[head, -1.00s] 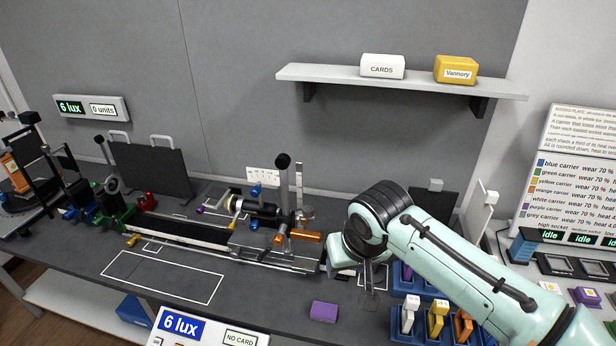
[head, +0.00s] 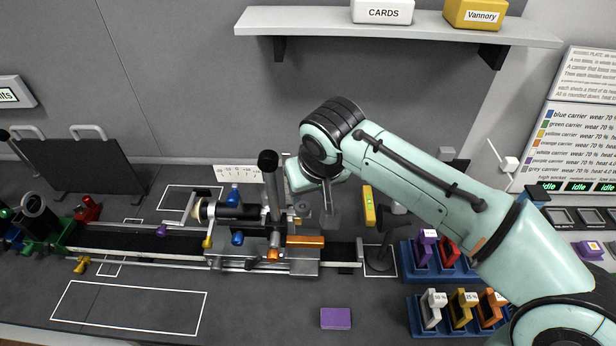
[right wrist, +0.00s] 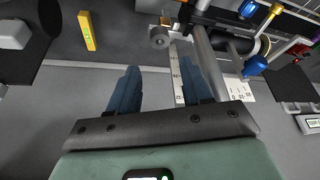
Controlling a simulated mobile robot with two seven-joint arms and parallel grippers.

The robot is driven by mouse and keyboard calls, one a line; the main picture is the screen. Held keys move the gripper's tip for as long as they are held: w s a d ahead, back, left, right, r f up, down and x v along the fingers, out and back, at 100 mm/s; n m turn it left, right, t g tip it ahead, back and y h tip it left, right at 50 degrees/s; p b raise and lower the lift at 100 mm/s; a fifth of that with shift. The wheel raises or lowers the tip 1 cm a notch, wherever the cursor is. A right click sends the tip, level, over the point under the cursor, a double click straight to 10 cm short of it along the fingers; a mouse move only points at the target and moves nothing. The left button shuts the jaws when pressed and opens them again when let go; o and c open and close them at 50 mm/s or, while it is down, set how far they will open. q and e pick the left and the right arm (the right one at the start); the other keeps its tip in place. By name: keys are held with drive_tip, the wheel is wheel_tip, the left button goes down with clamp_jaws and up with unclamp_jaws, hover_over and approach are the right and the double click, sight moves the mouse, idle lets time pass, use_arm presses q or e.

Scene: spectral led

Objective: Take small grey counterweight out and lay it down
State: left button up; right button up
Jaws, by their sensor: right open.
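A small grey cylinder (right wrist: 158,36), likely the counterweight, shows in the right wrist view beside a white scale strip (right wrist: 178,72) and a thick grey post (right wrist: 207,65). In the head view I cannot clearly make it out near my gripper. My right gripper (head: 329,214) is open and empty, above the right part of the bench apparatus. In the right wrist view its blue fingers (right wrist: 160,70) are apart, with the scale strip between them in the picture and the cylinder just beyond the tips. My left gripper is not in view.
A dark-knobbed upright post (head: 271,185) stands close left of my gripper. A yellow level bar (head: 369,206) is to its right. Blue racks (head: 428,262) hold coloured carriers. A purple block (head: 335,318) lies in front; the outlined bench area (head: 130,306) is clear.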

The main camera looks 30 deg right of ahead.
sight(301, 206)
drive_tip(key=b+x, duration=0.1)
drive_tip(key=x, duration=0.9)
drive_tip(key=shift+w+f, duration=0.15)
clamp_jaws()
drive_tip(key=shift+r, duration=0.3)
drive_tip(key=shift+r+p, duration=1.05)
drive_tip(key=shift+r, duration=0.2)
